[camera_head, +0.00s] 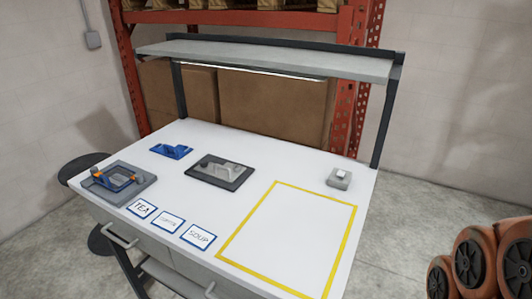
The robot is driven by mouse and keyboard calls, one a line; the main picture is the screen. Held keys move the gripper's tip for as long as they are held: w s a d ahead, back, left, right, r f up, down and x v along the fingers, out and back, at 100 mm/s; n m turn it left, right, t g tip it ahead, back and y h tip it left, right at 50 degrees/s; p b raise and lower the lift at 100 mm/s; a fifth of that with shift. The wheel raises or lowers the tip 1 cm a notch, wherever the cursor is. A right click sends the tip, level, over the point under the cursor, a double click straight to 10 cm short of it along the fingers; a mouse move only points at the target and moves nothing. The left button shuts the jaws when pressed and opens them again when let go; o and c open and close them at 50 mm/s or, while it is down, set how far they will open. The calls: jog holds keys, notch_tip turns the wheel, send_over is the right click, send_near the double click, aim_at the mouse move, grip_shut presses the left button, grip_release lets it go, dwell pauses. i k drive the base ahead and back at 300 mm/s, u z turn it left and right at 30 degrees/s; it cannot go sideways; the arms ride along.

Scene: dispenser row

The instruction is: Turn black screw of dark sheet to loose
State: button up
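A dark sheet (202,178) lies flat near the middle of the white table, with a grey device (217,168) on top of it. A small dark spot or knob seems to show on the device, but I cannot make out a black screw or its setting at this size. My gripper is not in view.
On the white table (275,165) are a grey plate (142,184) with a blue and orange fixture, a blue device (172,151), and a small grey block (339,178). Cards TEA (141,208) and SOUP (198,236) lie in front. The yellow-outlined area is clear. A shelf (260,54) overhangs the back.

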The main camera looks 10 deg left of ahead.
aim_at(204, 164)
jog(key=z, duration=0.25)
jog(key=k, duration=0.8)
jog(key=u, duration=1.2)
jog(key=i, duration=0.55)
jog(key=u, duration=0.8)
jog(key=i, duration=0.7)
jog(key=u, duration=0.9)
jog(key=i, duration=1.05)
jog(key=z, duration=0.5)
jog(key=i, duration=0.65)
jog(key=z, duration=0.5)
